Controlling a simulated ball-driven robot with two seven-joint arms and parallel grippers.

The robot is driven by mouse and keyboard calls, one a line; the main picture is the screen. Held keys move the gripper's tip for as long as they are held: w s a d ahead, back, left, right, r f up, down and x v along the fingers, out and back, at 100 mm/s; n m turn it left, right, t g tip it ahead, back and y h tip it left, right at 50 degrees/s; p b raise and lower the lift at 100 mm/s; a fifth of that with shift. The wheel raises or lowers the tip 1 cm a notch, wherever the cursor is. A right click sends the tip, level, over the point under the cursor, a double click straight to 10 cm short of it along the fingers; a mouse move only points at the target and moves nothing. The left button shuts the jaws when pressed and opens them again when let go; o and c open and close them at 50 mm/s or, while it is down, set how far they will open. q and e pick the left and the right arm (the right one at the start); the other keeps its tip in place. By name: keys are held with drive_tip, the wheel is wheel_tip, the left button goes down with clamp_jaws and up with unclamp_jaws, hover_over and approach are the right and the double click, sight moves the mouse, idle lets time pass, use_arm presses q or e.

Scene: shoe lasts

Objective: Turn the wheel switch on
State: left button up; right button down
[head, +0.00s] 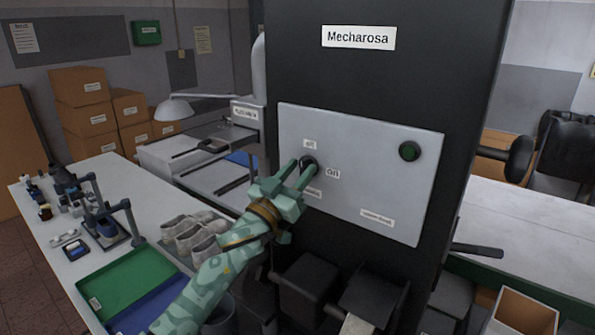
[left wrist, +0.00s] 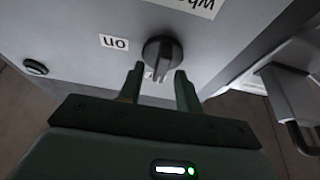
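The wheel switch is a dark round knob (head: 309,162) on the grey panel (head: 370,190) of the black machine. An "off" label (head: 310,143) is above it and an "On" label (head: 333,173) is to its right. The knob also shows in the left wrist view (left wrist: 162,52), its raised ridge pointing down toward a label that is partly hidden, away from the "on" label (left wrist: 114,42). My left gripper (head: 302,168) is open at the knob, its fingertips (left wrist: 159,74) on either side of the ridge's lower end. I cannot tell whether they touch it. My right gripper is out of view.
A green button (head: 409,151) is at the panel's upper right. A white table (head: 60,240) at left holds a green tray (head: 127,278), shoe lasts (head: 195,235) and tools. Black bins (head: 305,285) sit below the panel.

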use_arm(q)
drive_tip(key=c, duration=0.7)
clamp_jaws()
